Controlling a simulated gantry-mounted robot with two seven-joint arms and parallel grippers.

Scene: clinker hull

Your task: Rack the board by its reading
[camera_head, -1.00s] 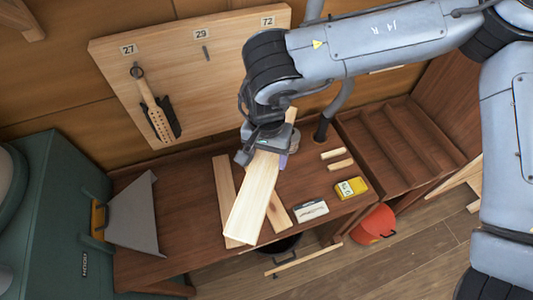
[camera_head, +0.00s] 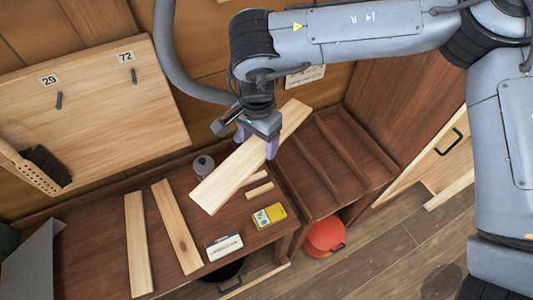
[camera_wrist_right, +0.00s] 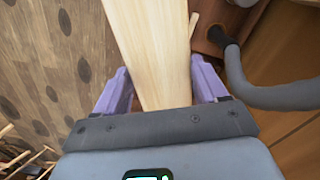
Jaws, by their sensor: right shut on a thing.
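My right gripper (camera_head: 256,142) is shut on a long pale board (camera_head: 222,184), gripped across its width and held tilted above the bench, over its right part. In the right wrist view the board (camera_wrist_right: 152,45) runs away between the purple fingers.
Two short wooden sticks (camera_head: 258,190) and a white labelled block (camera_head: 223,246) lie on the bench. A grey round object (camera_head: 203,165) stands behind the held board. A wall panel (camera_head: 100,115) has pegs marked 29 and 72. A red bucket (camera_head: 325,237) stands on the floor.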

